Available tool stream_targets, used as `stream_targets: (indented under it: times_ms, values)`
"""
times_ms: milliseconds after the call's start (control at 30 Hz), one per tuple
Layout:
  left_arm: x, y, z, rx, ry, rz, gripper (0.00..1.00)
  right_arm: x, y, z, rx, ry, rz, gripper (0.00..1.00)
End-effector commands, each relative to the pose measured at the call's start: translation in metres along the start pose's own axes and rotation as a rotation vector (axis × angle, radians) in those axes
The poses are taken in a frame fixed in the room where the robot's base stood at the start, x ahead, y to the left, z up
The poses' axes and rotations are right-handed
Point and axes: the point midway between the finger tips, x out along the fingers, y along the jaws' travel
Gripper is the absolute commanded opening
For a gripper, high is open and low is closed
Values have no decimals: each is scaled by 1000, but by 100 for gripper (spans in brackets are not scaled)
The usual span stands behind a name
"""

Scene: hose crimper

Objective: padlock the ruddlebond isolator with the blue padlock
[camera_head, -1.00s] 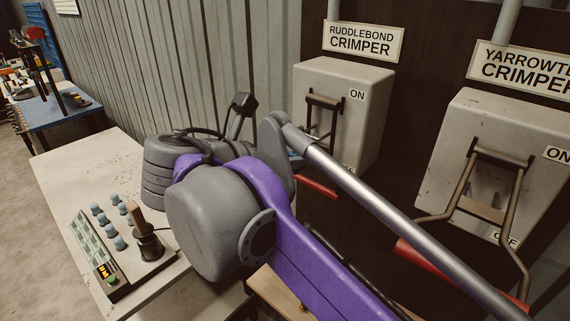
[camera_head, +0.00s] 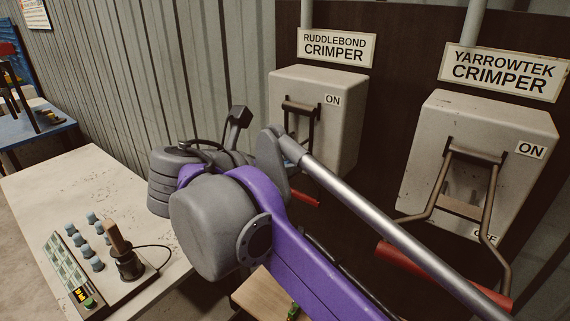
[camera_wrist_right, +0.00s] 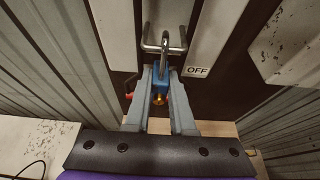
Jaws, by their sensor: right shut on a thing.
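The Ruddlebond isolator (camera_head: 345,120) is a grey wall box under its sign, with an ON label at its upper right. Its lever hangs down, and the red grip (camera_head: 305,198) shows low beside my arm. In the wrist view my right gripper (camera_wrist_right: 160,82) is shut on the blue padlock (camera_wrist_right: 160,87), directly in front of the isolator. The padlock's grey shackle (camera_wrist_right: 172,45) points up and overlaps a U-shaped metal bar (camera_wrist_right: 149,46); I cannot tell whether it passes through or around it. My right arm hides this gripper in the head view. My left gripper is out of view.
The similar Yarrowtek isolator (camera_head: 520,125) stands to the right, its lever down with a red grip (camera_head: 440,278). A pale bench (camera_head: 40,185) at left carries a control box (camera_head: 75,285) with knobs and a joystick. A corrugated wall lies behind.

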Motion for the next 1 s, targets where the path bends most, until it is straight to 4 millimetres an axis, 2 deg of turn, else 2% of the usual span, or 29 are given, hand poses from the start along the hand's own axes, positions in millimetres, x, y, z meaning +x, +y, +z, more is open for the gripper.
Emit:
stream_targets:
  times_ms: [100, 133, 300, 333, 667, 767, 1000]
  values:
    - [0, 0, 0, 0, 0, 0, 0, 0, 0, 0, 0, -1, 0, 0]
    - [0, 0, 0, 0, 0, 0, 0, 0, 0, 0, 0, -1, 0, 24]
    - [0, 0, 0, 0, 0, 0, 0, 0, 0, 0, 0, 0, 0, 54]
    - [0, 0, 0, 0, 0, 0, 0, 0, 0, 0, 0, 0, 0, 57]
    - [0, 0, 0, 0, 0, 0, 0, -3, 0, 0, 0, 0, 1, 57]
    - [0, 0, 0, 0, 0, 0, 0, -14, 1, 0, -1, 1, 4, 57]
    - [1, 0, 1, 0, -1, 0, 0, -62, 1, 0, -2, 0, 5, 57]
